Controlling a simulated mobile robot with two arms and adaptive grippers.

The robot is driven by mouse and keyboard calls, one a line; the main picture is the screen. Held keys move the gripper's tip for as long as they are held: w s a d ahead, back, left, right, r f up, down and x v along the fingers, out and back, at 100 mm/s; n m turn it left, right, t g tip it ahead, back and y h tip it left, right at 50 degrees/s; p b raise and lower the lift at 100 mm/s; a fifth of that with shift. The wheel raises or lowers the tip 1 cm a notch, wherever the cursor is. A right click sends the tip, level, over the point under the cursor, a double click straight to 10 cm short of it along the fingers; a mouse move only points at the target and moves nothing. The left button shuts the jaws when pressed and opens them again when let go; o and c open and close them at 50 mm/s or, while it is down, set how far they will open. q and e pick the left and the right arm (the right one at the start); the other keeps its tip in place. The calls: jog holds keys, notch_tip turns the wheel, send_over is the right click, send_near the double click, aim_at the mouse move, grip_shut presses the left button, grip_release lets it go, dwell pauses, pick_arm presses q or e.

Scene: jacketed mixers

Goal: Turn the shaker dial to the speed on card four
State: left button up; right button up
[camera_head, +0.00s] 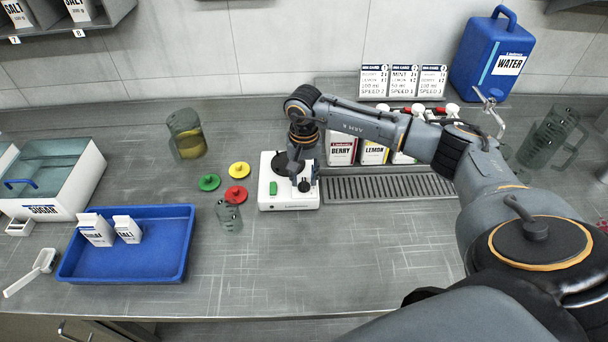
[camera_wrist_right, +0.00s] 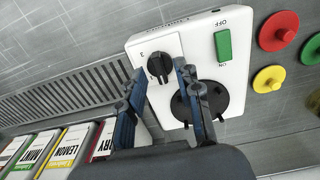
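The white shaker (camera_head: 289,202) stands on the counter with a round black platform, a green switch (camera_head: 273,188) and a black dial (camera_head: 304,186). In the right wrist view the dial (camera_wrist_right: 159,67) sits on a white panel with a "2" near it; its exact setting is unclear. My right gripper (camera_wrist_right: 159,69) points down over the shaker, its fingers apart on either side of the dial. I cannot tell whether they touch it. Three recipe cards (camera_head: 403,82) stand at the back; their small print, including card numbers, is hard to read. My left gripper is out of view.
Green (camera_head: 209,182), yellow (camera_head: 239,170) and red (camera_head: 236,195) lids and a small clear cup (camera_head: 229,215) lie left of the shaker. A blue tray (camera_head: 160,258) holds two cartons. Cartons and a drain grate (camera_head: 390,187) are on the right. The front counter is clear.

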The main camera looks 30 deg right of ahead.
jog(key=shift+f, duration=0.55)
grip_shut()
